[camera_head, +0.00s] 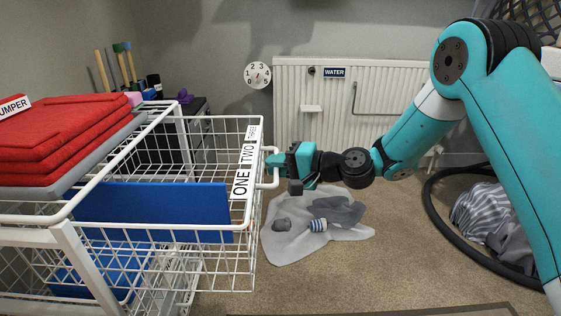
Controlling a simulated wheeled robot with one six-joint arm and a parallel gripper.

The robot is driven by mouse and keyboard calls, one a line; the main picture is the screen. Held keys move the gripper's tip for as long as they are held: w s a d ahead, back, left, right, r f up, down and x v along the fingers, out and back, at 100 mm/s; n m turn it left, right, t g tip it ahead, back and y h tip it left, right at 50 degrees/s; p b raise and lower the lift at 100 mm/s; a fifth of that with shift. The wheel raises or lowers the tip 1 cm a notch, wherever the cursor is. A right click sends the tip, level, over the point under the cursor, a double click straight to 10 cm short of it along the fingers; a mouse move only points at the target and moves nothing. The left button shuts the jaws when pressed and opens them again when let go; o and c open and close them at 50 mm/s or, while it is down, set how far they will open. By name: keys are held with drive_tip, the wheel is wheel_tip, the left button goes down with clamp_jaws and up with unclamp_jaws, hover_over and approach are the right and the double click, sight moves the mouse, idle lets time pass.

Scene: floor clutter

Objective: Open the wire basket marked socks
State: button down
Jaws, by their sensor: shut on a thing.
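A white wire basket (258,215) juts out to the right from a white wire rack (75,262) at the left, so it stands drawn out. Its front carries labels reading ONE, TWO and THREE (251,132); I see no label reading socks. A blue panel (150,210) shows through the wires. A white loop handle (274,181) sits on the basket's front. My gripper (274,163) reaches in from the right and is shut on this handle. The fingertips are small and partly hidden by the gripper body.
Folded red cloths (65,130) with a JUMPER label lie on top of the rack. A grey cloth (290,245) with small socks lies on the carpet below my gripper. A black ring (437,225) surrounds striped laundry at right. A radiator (390,110) stands behind.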

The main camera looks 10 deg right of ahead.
drive_tip(key=shift+w+d, duration=0.1)
drive_tip(key=shift+d, duration=0.05)
drive_tip(key=c, duration=1.2)
unclamp_jaws()
drive_tip(key=p+v, duration=0.3)
drive_tip(key=v, duration=1.4)
drive_tip(key=shift+p, duration=0.3)
drive_tip(key=shift+d+r, duration=0.1)
drive_tip(key=shift+d, duration=0.05)
